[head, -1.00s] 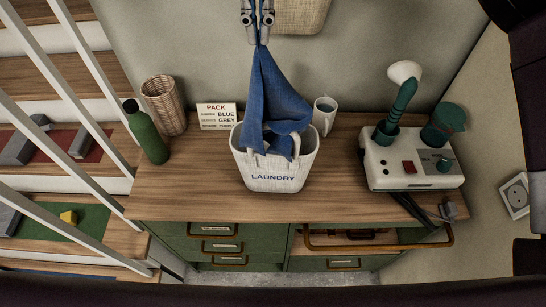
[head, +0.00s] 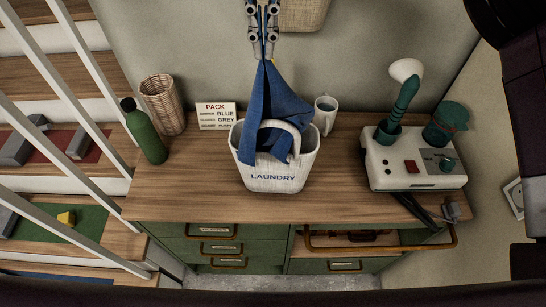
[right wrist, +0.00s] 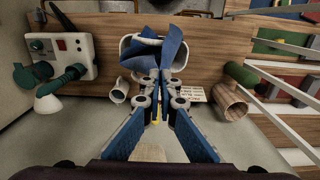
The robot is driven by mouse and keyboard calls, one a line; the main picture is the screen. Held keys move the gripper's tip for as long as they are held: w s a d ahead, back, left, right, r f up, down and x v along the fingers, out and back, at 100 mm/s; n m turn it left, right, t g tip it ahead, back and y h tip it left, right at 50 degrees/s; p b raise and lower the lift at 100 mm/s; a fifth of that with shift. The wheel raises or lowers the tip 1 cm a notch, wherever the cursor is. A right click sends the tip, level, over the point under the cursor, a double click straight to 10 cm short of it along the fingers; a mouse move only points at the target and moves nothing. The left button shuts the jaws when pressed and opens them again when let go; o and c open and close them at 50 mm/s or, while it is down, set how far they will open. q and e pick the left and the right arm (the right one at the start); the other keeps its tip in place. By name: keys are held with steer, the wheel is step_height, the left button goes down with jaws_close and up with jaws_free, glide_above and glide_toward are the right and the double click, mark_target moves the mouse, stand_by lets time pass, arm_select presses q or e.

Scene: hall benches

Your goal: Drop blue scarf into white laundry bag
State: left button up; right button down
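The blue scarf (head: 276,105) hangs from my right gripper (head: 265,52), which is shut on its top end. The scarf's lower folds reach down into the mouth of the white laundry bag (head: 277,183), behind its raised handle; their ends are partly hidden. The bag stands upright on the wooden top and is marked LAUNDRY. In the right wrist view the gripper (right wrist: 160,108) pinches the scarf (right wrist: 152,52), which spreads over the bag's opening. My left gripper is not in view.
A white mug (head: 325,114), a PACK sign (head: 216,115), a green bottle (head: 146,133) and a wicker basket (head: 163,103) stand near the bag. A white device (head: 413,165) is at right. The wooden top (head: 190,185) is clear left of the bag. An open drawer (head: 380,245) sticks out below.

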mark_target(275, 89)
steer(key=shift+w+d+f+b, duration=0.35)
steer(key=shift+f+b, duration=0.15)
steer(key=shift+f, duration=1.4)
steer(key=shift+w+d+f+b, duration=0.25)
steer(key=shift+f+b, duration=0.3)
steer(key=shift+f, duration=1.3)
steer(key=shift+w+d+f+b, duration=0.25)
steer(key=shift+w+f+b, duration=0.2)
steer(key=shift+f, duration=1.45)
steer(key=c, duration=2.1)
jaws_free()
steer(key=shift+o, duration=0.3)
steer(key=o, duration=1.2)
steer(key=shift+r, duration=0.15)
